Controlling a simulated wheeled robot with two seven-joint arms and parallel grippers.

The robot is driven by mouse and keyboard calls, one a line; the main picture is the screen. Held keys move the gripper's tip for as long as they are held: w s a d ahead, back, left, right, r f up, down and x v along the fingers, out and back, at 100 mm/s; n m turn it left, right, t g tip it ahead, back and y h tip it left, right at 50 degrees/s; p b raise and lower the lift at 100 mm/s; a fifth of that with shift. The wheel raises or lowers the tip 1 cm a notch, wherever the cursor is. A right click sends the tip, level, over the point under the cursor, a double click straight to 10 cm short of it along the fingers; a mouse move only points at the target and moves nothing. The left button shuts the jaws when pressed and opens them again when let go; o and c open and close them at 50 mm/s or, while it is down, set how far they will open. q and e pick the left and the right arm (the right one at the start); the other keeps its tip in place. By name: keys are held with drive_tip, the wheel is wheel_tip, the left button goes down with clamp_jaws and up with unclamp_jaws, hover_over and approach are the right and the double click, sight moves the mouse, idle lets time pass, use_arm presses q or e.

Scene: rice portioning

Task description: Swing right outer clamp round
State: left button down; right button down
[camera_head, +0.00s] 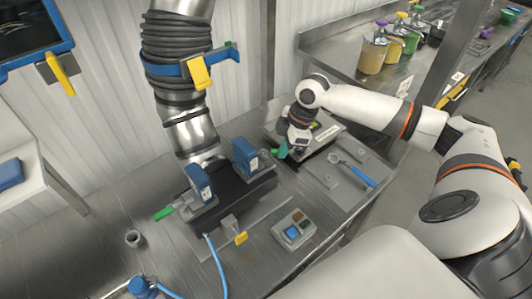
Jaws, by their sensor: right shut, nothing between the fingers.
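The dark housing (232,190) under the steel duct (190,130) carries a blue-topped clamp at each end. The right outer clamp (246,155) is the blue block at the housing's right end. A green handle tip (282,152) shows just right of it, beside my right gripper (291,151). My right gripper points down there, shut and empty; whether it touches the green tip I cannot tell. The left clamp (199,182) has its green handle (164,212) pointing out to the left. My left gripper is out of view.
A control box (293,230) with a blue button and a yellow-tipped lever (241,238) stand in front of the housing. A blue-handled tool (352,172) lies on the bench at right. A small cup (134,238) and blue hose (216,265) are at left.

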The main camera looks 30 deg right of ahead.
drive_tip(key=shift+w+d, duration=0.65)
drive_tip(key=shift+w, duration=0.2)
drive_tip(key=r+p, duration=0.2)
drive_tip(key=p, duration=0.1)
drive_tip(key=r+p, duration=0.2)
drive_tip(key=p, duration=0.1)
drive_tip(key=r+p, duration=0.2)
drive_tip(key=r, duration=0.1)
drive_tip(key=shift+s+r+p, duration=0.1)
drive_tip(key=shift+s+p, duration=0.3)
